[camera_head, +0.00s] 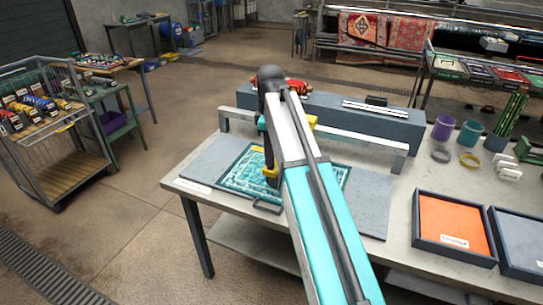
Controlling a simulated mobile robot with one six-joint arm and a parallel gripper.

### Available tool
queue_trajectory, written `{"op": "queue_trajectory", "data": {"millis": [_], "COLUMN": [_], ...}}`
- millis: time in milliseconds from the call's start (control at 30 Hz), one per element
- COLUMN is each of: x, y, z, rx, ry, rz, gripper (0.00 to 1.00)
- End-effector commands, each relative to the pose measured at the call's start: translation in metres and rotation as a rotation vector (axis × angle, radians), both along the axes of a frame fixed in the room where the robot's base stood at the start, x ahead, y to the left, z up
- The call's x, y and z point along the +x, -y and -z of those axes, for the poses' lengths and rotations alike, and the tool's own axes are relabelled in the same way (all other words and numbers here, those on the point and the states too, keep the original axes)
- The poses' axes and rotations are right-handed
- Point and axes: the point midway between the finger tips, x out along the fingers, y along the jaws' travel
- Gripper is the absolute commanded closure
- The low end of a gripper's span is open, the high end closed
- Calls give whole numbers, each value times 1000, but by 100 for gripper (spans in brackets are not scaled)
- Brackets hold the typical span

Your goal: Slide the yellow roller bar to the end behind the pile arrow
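A small teal patterned rug (240,178) lies on a grey board (370,205) on the table. A pale rail (350,139) on short legs spans the board behind the rug. Small yellow parts (270,172) show over the rug, close against my arm; I cannot tell whether they belong to the roller bar or to my gripper. More yellow shows by the rail, partly behind my arm. My teal and white arm crosses the rug and hides its middle. My gripper's fingers cannot be made out. No pile arrow is legible.
A long grey block (375,122) stands behind the rail. A wire cart (70,165) stands left, with open floor between.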

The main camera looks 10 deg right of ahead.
Motion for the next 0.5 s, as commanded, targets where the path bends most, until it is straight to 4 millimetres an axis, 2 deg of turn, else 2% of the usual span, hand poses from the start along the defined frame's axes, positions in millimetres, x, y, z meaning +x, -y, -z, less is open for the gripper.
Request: {"op": "queue_trajectory", "data": {"millis": [200,500], "x": [-1,0], "y": [0,1], "z": [16,21], "rx": [0,0], "ry": [-1,0], "rz": [1,1], "gripper": [63,63]}}
